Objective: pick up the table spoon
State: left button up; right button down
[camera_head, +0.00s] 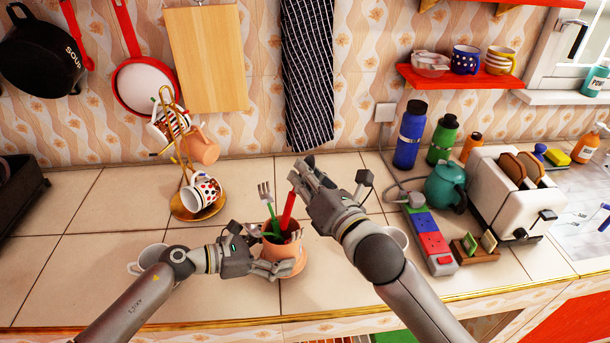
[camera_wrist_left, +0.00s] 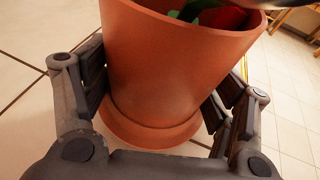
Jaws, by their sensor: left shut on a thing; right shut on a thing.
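A terracotta pot (camera_head: 284,268) holds several utensils and stands on the tiled counter. A fork (camera_head: 265,192) with a green handle and a red utensil (camera_head: 288,211) stick up from it. My left gripper (camera_head: 272,267) is shut around the pot; the left wrist view shows its fingers on both sides of the pot (camera_wrist_left: 175,70). My right gripper (camera_head: 303,178) is above the pot, beside the top of the red utensil. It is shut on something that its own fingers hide. I cannot make out which utensil is the table spoon.
A gold mug stand (camera_head: 190,197) with mugs stands to the left, near a white mug (camera_head: 146,258). To the right are a power strip (camera_head: 429,241), a teal teapot (camera_head: 445,187), a toaster (camera_head: 507,194) and bottles (camera_head: 410,135).

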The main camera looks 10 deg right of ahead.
pick_arm(q)
jog(key=shift+r+p, duration=0.3)
jog(key=shift+r, duration=0.25)
pick_arm(e)
jog(key=shift+r, duration=0.55)
pick_arm(q)
jog(key=o, duration=1)
jog(key=shift+o, duration=0.2)
jog(key=shift+a, duration=0.1)
